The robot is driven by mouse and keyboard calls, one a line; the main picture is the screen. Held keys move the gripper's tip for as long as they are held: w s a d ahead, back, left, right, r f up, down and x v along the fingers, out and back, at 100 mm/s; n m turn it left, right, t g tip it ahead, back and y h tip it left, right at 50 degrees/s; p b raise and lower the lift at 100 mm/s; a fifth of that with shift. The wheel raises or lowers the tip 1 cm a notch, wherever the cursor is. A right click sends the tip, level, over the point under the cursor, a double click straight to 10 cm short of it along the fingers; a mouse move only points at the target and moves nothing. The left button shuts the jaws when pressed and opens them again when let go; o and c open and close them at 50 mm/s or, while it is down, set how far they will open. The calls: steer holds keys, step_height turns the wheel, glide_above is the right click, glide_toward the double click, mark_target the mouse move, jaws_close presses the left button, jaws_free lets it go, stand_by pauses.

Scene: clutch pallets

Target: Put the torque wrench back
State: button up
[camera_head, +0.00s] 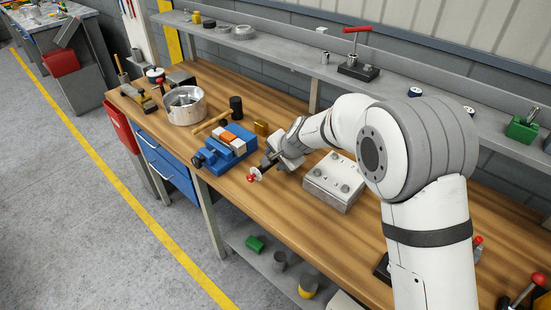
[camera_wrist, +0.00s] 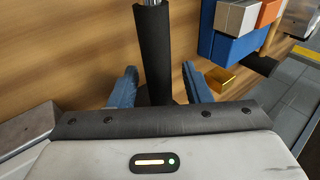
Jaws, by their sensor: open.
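A dark-handled tool with a silver shaft, which looks like the torque wrench (camera_wrist: 153,42), lies between my gripper's blue fingers in the wrist view. My gripper (camera_wrist: 159,70) is open, with a finger on each side of the black grip; I cannot tell whether either touches it. In the head view my gripper (camera_head: 270,161) is low over the workbench (camera_head: 290,210), right of the blue vise. A small red and white piece (camera_head: 254,175) shows just beyond the fingers; I cannot tell whether it belongs to the tool. The tool's lower end is hidden by my gripper.
The blue vise (camera_head: 226,148) holds a block. A grey block with bolts (camera_head: 334,181) stands right of my gripper. A gold block (camera_head: 262,128), a mallet (camera_head: 235,107) and a metal pot (camera_head: 185,106) stand behind. A grey shelf (camera_head: 285,45) runs along the back.

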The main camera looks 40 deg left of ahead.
steer(key=shift+r+p, duration=0.3)
steer(key=v, duration=1.2)
steer(key=shift+r, duration=0.3)
steer(key=d+r+n+t+h, duration=0.1)
steer(key=d+r+h, duration=0.15)
steer(key=d, duration=1.15)
steer(key=d+r+h, duration=0.1)
steer(key=d+r, duration=0.3)
steer(key=d, duration=1.1)
steer(key=s+d+f+h, duration=0.1)
steer(key=s+d, duration=0.6)
steer(key=d, duration=0.3)
steer(key=s+d+f+h, duration=0.1)
steer(key=s+d+h, duration=0.1)
steer(key=s+d, duration=0.5)
steer(key=d, duration=0.3)
steer(key=shift+s+d+f, duration=0.15)
steer(key=shift+s, duration=0.1)
